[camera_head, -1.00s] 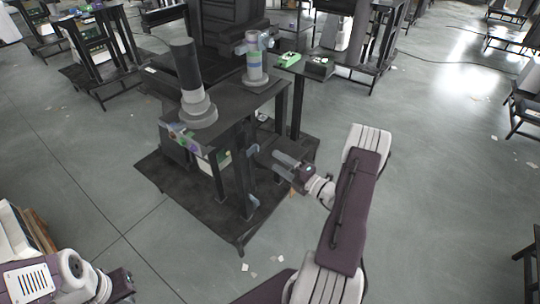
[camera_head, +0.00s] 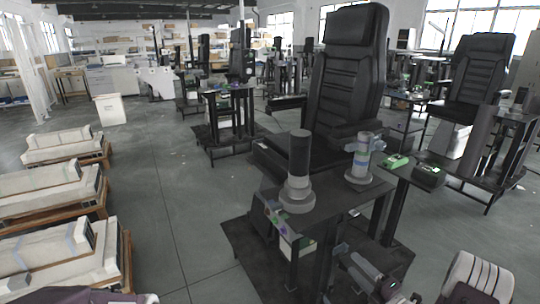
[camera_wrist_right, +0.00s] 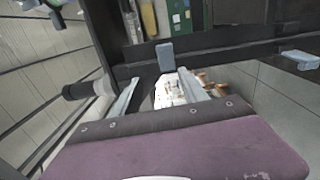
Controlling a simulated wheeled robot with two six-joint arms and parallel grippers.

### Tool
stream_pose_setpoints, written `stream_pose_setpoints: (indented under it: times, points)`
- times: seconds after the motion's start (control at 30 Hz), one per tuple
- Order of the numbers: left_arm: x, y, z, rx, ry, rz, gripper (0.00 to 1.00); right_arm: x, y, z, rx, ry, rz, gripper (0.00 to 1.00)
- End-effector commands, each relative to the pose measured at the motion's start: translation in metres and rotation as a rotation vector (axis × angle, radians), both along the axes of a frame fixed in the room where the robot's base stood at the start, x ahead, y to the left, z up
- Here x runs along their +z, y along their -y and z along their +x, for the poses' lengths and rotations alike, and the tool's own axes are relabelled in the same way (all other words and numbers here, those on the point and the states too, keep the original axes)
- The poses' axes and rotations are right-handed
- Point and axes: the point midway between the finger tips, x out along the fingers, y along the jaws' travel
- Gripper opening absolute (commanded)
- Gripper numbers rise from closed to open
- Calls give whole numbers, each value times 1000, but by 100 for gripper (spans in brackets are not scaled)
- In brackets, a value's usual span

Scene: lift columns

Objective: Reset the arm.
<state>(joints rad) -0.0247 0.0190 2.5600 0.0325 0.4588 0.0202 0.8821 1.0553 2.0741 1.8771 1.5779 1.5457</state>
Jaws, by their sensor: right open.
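My right gripper (camera_head: 352,268) is at the bottom of the head view, beside the front right side of a dark workstation (camera_head: 335,196). Its two grey fingers (camera_wrist_right: 158,92) are apart in the right wrist view, with nothing held between them. My purple and white right arm (camera_head: 470,280) is partly cut off at the lower right. Only a purple and white part of my left arm (camera_head: 85,297) shows at the bottom left; the left gripper is out of sight. A dark column with a grey stepped base (camera_head: 298,178) and a grey-blue column (camera_head: 361,160) stand upright on the workstation.
A black chair (camera_head: 347,75) is behind the workstation. Green parts (camera_head: 395,162) lie on its right side shelf. Wooden pallets with pale long boxes (camera_head: 50,255) line the left. The grey floor (camera_head: 175,215) between is clear.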

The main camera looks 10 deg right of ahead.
Motion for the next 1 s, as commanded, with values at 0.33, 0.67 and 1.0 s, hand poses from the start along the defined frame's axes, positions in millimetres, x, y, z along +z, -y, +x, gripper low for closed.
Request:
stream_pose_setpoints:
  times: [0.33, 0.67, 1.0]
  points:
    - [0, 0, 0, 0, 0, 0, 0, 102, -266, -63, 888, 235, -479, 51]
    - [0, 0, 0, 0, 0, 0, 0, 12, -240, -240, 1991, 1178, -1658, 51]
    - [25, 0, -1, 0, -2, 0, 0, 11, -151, -190, -1417, -1421, 1126, 51]
